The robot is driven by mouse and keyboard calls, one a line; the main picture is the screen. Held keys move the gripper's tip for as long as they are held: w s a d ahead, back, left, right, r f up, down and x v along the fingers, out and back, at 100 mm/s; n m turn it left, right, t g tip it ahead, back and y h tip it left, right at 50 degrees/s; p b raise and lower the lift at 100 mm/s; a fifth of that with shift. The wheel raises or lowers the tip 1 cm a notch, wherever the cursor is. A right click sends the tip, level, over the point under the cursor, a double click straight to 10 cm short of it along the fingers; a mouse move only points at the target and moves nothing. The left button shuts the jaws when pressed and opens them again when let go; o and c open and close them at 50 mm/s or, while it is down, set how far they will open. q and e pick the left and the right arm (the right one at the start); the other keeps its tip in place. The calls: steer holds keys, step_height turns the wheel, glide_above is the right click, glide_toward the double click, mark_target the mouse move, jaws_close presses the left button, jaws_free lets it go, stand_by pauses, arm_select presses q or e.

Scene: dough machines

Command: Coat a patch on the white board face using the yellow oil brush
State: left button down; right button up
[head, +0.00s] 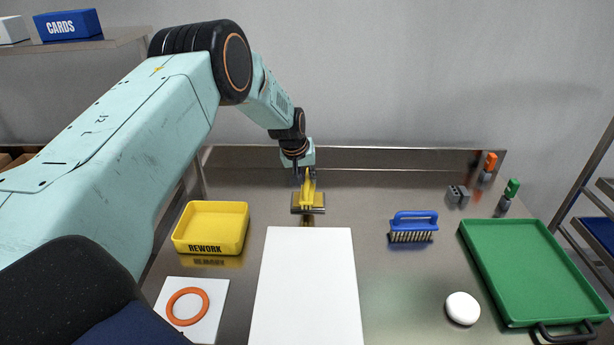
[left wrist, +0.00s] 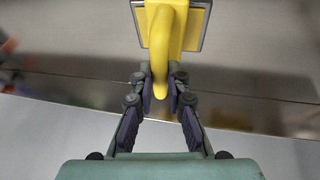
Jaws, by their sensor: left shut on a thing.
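The yellow oil brush (head: 308,196) has a yellow handle and a flat grey-edged head. My left gripper (head: 304,172) is shut on its handle, beyond the far edge of the white board. In the left wrist view the brush (left wrist: 178,30) extends from between the fingertips of my left gripper (left wrist: 160,82). The brush head hangs low near the steel table, with its reflection under it; whether it touches the table I cannot tell. The white board (head: 306,290) lies flat at front centre, and its visible face is plain white. My right gripper is not in view.
A yellow REWORK tray (head: 211,228) and an orange ring (head: 187,306) on a white square lie left of the board. A blue brush (head: 413,227), a white round object (head: 462,308) and a green tray (head: 535,270) are to the right. A raised steel edge (head: 400,158) runs along the back.

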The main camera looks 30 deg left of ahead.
mark_target(307, 178)
arm_select(q)
steer(key=shift+f+b, duration=0.3)
steer(key=shift+f, duration=0.15)
stand_by(1.2)
steer(key=shift+r, duration=0.1)
steer(key=shift+r+p, duration=2.95)
steer(key=shift+r, duration=0.55)
steer(key=shift+f, duration=0.1)
